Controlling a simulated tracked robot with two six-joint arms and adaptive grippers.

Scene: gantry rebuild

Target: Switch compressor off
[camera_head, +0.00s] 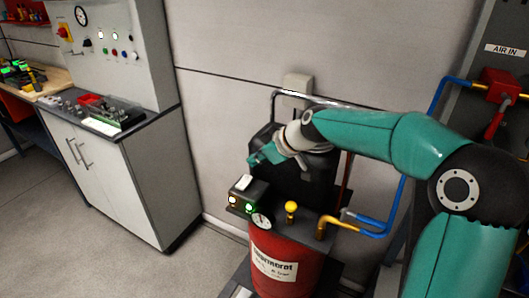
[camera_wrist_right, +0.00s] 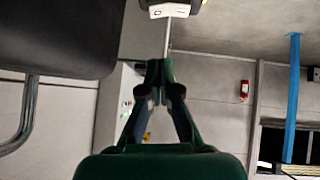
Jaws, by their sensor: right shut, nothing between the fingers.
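The compressor (camera_head: 274,268) has a red tank with a black motor housing behind it. On top sits a dark switch box (camera_head: 250,193) with a white rocker switch (camera_head: 243,183), a yellowish lamp and a lit green lamp. In the right wrist view the white rocker (camera_wrist_right: 170,10) shows at the top edge with an "O" mark. My right gripper (camera_head: 258,158) is shut and empty, above and slightly behind the switch box, apart from it. Its closed fingertips also show in the right wrist view (camera_wrist_right: 160,68). My left gripper is not in view.
A pressure gauge (camera_head: 261,221) and a yellow knob (camera_head: 291,207) stand near the switch box. Blue pipes (camera_head: 372,222) and a red valve (camera_head: 500,92) are to the right. A grey cabinet (camera_head: 120,180) with a control panel stands left, with bare floor before it.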

